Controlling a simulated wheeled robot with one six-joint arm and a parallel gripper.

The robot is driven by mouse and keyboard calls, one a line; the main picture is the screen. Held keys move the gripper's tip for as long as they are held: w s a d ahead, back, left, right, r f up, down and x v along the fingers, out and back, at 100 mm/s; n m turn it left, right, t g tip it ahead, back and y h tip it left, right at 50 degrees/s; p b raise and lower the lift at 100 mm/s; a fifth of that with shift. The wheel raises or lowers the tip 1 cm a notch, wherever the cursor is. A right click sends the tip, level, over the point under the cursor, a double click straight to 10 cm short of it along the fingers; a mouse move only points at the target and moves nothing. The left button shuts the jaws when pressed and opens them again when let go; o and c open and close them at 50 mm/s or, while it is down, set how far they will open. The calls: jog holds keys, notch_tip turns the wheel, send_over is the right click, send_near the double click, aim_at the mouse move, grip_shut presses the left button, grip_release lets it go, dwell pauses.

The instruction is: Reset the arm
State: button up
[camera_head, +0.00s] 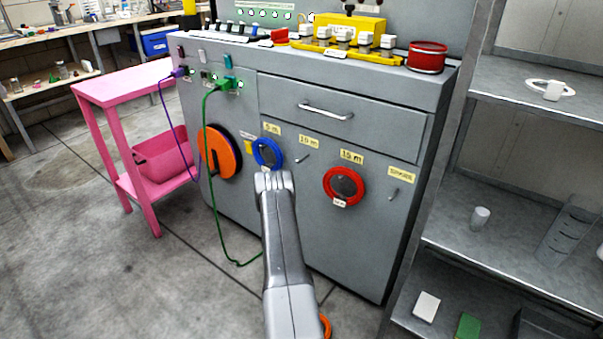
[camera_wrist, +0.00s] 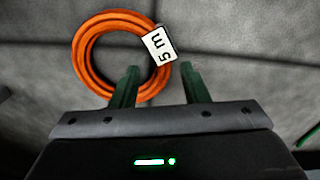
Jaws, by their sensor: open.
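My arm (camera_head: 284,245) reaches forward from the bottom middle of the head view, in front of the grey cabinet. Its gripper end is hidden there. In the wrist view my gripper (camera_wrist: 160,72) has its two dark green fingers apart, with nothing between them. An orange cable coil (camera_wrist: 88,55) with a white "5 m" tag (camera_wrist: 160,46) lies on the grey floor, seen beyond the fingertips and to their left. A small part of an orange coil (camera_head: 326,325) shows beside my arm at the bottom of the head view.
The grey cabinet (camera_head: 300,220) carries an orange reel (camera_head: 219,152), a blue coil (camera_head: 267,153) and a red coil (camera_head: 344,186). A green cable (camera_head: 214,200) hangs to the floor. A pink cart (camera_head: 122,87) stands left, metal shelves (camera_head: 520,240) right. Floor at lower left is clear.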

notch_tip(320, 180, down, 3)
jog(key=shift+s+a+f+b, duration=0.1)
jog(key=shift+f+b, duration=0.05)
jog(key=shift+b, duration=0.35)
jog(key=shift+r, duration=0.3)
jog(key=shift+r, duration=0.2)
jog(key=shift+f, duration=0.2)
